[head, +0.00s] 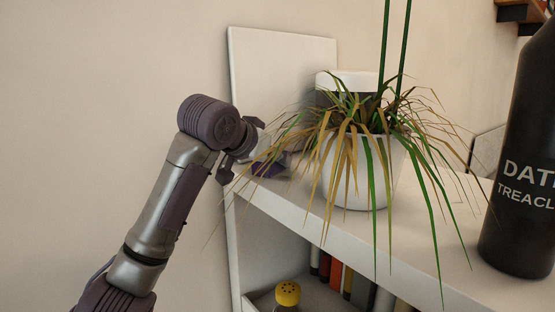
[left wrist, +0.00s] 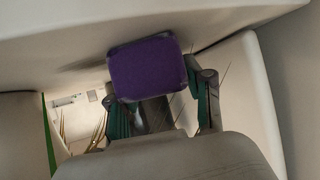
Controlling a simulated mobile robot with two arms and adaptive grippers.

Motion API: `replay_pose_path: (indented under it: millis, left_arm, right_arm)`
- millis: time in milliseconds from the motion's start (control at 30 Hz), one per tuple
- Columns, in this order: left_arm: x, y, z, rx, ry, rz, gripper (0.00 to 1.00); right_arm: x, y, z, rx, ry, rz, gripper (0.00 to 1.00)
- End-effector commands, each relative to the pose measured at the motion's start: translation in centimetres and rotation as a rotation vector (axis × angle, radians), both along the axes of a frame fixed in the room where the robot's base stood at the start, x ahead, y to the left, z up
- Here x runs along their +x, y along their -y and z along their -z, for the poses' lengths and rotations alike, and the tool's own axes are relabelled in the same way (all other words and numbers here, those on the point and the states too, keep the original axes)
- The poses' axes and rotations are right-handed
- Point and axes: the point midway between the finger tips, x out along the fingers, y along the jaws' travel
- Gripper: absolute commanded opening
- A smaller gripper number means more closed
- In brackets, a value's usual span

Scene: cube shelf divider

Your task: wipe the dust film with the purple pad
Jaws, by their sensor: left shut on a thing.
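The purple pad (head: 268,169) is at the left end of the white shelf top, left of the plant pot. My left gripper (head: 246,160) is at that end, shut on the pad. In the left wrist view the purple pad (left wrist: 148,68) shows its broad face in front of the fingers of my left gripper (left wrist: 163,108). The pad is at or just above the shelf top; I cannot tell if it touches. I cannot make out the dust film clearly; leaves and the gripper hide part of the surface. My right gripper is not in view.
A white pot (head: 352,185) with long drooping leaves stands close to the right of the gripper. A white panel (head: 275,80) stands at the back against the wall. A large black bottle (head: 520,170) is at the right. Books and a yellow-capped shaker (head: 287,293) are below.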

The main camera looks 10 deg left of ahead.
Motion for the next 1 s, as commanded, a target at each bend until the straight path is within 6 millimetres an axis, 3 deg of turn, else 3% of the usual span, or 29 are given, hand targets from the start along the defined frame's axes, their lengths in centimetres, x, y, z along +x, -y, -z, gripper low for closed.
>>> replay_pose_path:
  millis: [500,1000]
  left_arm:
    - [-1.1,-1.0,0.3,0.0,-0.004,0.0,0.09]
    - [-1.1,-1.0,-1.1,0.0,-0.001,0.001,0.09]
  right_arm:
    - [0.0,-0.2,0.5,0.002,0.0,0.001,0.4]
    - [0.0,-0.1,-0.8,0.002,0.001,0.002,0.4]
